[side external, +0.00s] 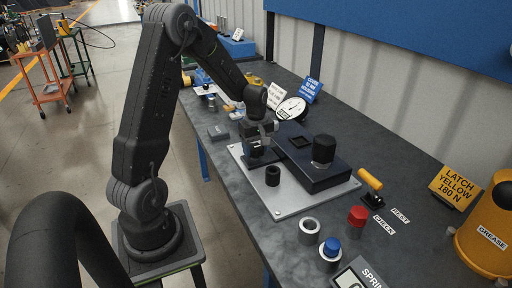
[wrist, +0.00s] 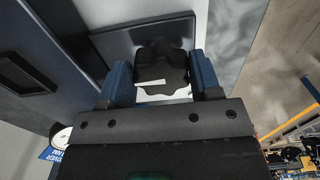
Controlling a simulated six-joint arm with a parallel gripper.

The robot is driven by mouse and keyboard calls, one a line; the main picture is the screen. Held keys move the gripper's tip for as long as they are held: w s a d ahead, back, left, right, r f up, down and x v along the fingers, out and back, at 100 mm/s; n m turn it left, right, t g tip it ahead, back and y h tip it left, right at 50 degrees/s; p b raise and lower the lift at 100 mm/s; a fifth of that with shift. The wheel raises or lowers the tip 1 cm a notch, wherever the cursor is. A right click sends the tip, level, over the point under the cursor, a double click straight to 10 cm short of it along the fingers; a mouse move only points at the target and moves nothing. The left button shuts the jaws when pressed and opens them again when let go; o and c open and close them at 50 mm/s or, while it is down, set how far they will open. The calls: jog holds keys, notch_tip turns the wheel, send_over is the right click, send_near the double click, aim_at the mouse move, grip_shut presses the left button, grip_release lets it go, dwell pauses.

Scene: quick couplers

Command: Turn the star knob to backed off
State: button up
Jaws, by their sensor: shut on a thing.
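The star knob (wrist: 163,64) is black and lobed, with a white mark on its face. In the wrist view it sits between the two blue fingers of my gripper (wrist: 162,78), which is shut on it. In the side view my gripper (side external: 259,149) is low over the left end of the light metal plate (side external: 285,205). There the knob is largely hidden by the fingers, and its setting cannot be read.
A dark block (side external: 318,178) with a black cylinder (side external: 323,150) stands right of my gripper. A short black cylinder (side external: 272,176) stands close in front. A yellow-handled latch (side external: 370,181), red cap (side external: 357,216) and blue cap (side external: 331,247) are further right.

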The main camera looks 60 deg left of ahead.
aim_at(256, 148)
jog(key=shift+a, duration=0.1)
jog(key=o, duration=0.9)
jog(key=shift+o, duration=0.2)
notch_tip(256, 148, up, 14)
dwell(0.4)
jog(key=s+d+r+m+t, duration=0.1)
jog(key=s+d+m+t, duration=0.1)
jog(key=s+d+m, duration=0.2)
jog(key=s+d+r+m+t, duration=0.1)
jog(key=s+d+r+m, duration=0.1)
jog(key=s+d+m, duration=0.3)
jog(key=s+d+r+m+t, duration=0.1)
jog(key=s+d+m+t, duration=0.1)
jog(key=s+d+m, duration=0.3)
jog(key=d+m, duration=0.4)
jog(key=d, duration=0.6)
jog(key=shift+d+r+t, duration=0.25)
jog(key=shift+r+t, duration=0.05)
